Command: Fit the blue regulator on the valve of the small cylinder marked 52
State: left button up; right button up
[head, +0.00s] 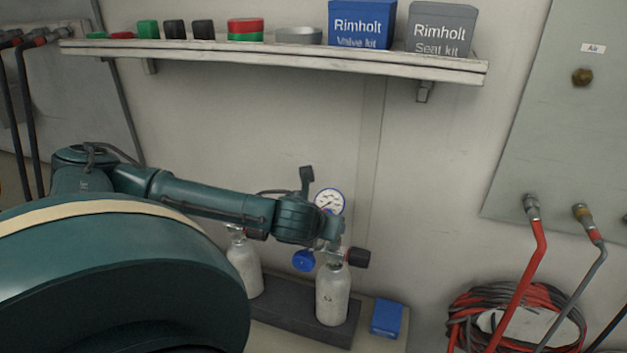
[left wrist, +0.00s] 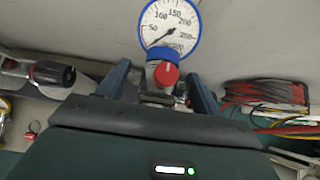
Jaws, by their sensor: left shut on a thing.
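The blue regulator, with a white round gauge (head: 329,201) in a blue rim, is in my left gripper (head: 326,232). In the left wrist view its gauge (left wrist: 170,29) and red-faced knob (left wrist: 165,73) stand between the two fingers, which are shut on it. In the head view the gripper is just above the valve of the right pale small cylinder (head: 332,295); a blue round part (head: 303,261) hangs left of this valve. Whether regulator and valve touch is hidden. A second pale cylinder (head: 243,265) stands left, partly behind my arm. My right gripper is not in view.
A blue box (head: 387,318) lies right of the cylinders. A shelf (head: 280,55) with boxes runs above. Red and grey hoses (head: 515,310) are coiled at the right below a wall panel (head: 567,125). The wall between is clear.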

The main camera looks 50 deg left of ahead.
pick_arm(q)
jog(key=shift+w+d+f, duration=0.1)
jog(key=shift+w+d, duration=0.05)
jog(key=shift+w, duration=0.7)
jog(key=shift+w+d+f, duration=0.1)
jog(key=shift+w+d, duration=0.1)
jog(key=shift+w, duration=0.6)
jog(key=shift+w+d, duration=0.15)
jog(key=shift+w, duration=0.7)
jog(key=shift+f, duration=0.45)
jog(key=shift+f, duration=0.3)
jog(key=shift+w+f, duration=0.1)
jog(key=shift+f, duration=1.15)
jog(key=o, duration=1.4)
jog(key=shift+o, duration=1.2)
